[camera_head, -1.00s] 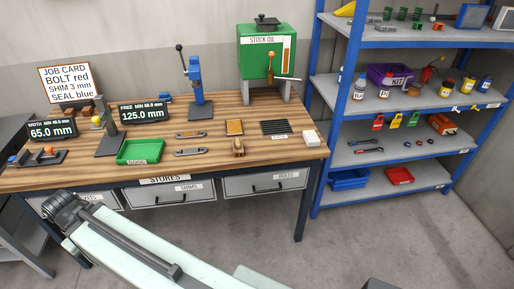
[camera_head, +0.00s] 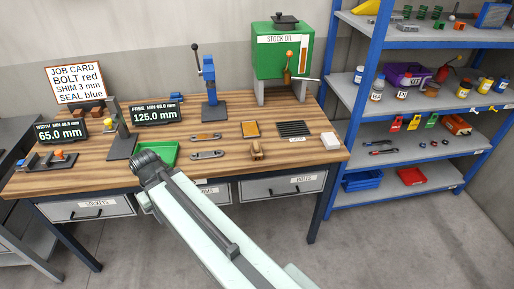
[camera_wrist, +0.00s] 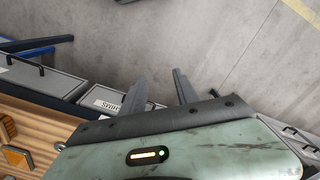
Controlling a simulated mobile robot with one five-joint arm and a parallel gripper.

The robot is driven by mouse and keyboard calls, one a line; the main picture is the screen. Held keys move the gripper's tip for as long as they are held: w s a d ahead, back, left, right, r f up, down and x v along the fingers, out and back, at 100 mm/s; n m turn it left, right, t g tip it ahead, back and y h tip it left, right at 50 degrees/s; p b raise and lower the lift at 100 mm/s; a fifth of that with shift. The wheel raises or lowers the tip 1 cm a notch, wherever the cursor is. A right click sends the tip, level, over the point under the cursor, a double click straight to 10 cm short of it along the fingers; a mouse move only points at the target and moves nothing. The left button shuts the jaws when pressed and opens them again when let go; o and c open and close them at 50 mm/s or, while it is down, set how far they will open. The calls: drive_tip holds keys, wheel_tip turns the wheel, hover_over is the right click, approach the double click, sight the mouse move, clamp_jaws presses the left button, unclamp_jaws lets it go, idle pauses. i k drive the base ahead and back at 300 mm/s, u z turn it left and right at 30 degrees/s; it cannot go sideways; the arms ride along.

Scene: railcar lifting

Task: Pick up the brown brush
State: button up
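A small brown wooden piece, which looks like the brush (camera_head: 257,150), lies near the front edge of the workbench in the head view, right of two grey slotted plates. A flat orange-brown pad (camera_head: 250,129) lies just behind it and shows in the wrist view (camera_wrist: 18,158). My gripper (camera_wrist: 158,78) shows in the wrist view with its two grey fingers apart and nothing between them. It points over the floor and drawer fronts, away from the bench top. In the head view the fingers cannot be made out; my arm reaches up to the bench's front edge.
The green tray (camera_head: 160,154) is partly hidden by my arm. A black ribbed mat (camera_head: 294,129) and white block (camera_head: 330,141) lie right of the brush. The green oil tank (camera_head: 282,55) and blue press (camera_head: 209,80) stand behind. Blue shelving (camera_head: 352,100) rises at the right.

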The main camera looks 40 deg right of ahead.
sight(255, 149)
drive_tip(key=i, duration=0.85)
drive_tip(key=u, duration=0.05)
